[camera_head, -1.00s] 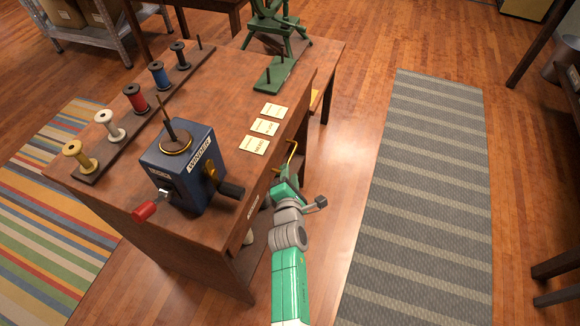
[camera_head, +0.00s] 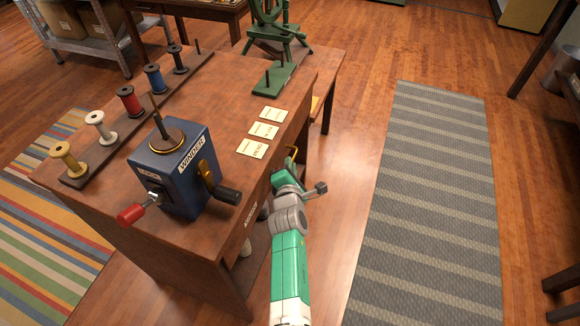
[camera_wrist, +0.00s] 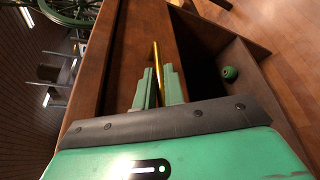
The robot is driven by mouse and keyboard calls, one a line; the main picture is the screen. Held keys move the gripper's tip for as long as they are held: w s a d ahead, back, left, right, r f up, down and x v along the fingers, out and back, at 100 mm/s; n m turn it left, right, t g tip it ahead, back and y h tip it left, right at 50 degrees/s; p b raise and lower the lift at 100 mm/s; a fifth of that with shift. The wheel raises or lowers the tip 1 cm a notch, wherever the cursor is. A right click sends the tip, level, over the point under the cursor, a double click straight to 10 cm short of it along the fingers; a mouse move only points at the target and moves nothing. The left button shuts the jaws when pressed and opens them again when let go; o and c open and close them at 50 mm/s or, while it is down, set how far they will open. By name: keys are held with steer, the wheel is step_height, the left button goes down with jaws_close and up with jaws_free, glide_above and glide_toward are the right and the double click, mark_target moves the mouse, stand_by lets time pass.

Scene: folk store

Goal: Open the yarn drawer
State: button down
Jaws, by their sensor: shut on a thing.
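The wooden workbench (camera_head: 214,92) fills the left and middle of the head view. Its right-hand side carries a brass bar handle (camera_head: 292,158), partly hidden by my arm. In the wrist view, my gripper (camera_wrist: 159,85) is shut on this brass handle (camera_wrist: 156,58), with one green finger on each side. The brown drawer front (camera_wrist: 182,72) lies right behind the handle. Beside it is a dark open space with a small green ball, perhaps yarn (camera_wrist: 230,73). I cannot tell whether that space is inside the drawer or below it, nor how far the drawer stands out.
A blue winder (camera_head: 180,170) with a red-knobbed crank, paper cards (camera_head: 252,148) and a rack of coloured spools (camera_head: 130,98) stand on the bench. A green spinning wheel (camera_head: 270,30) is behind. Wooden floor and a grey striped rug (camera_head: 425,200) lie clear to the right.

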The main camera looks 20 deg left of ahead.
steer(key=s+d+p, duration=0.1)
steer(key=d+p, duration=0.4)
steer(key=d, duration=2.3)
steer(key=shift+s+d, duration=0.25)
steer(key=shift+d, duration=0.1)
steer(key=c, duration=1.5)
jaws_free()
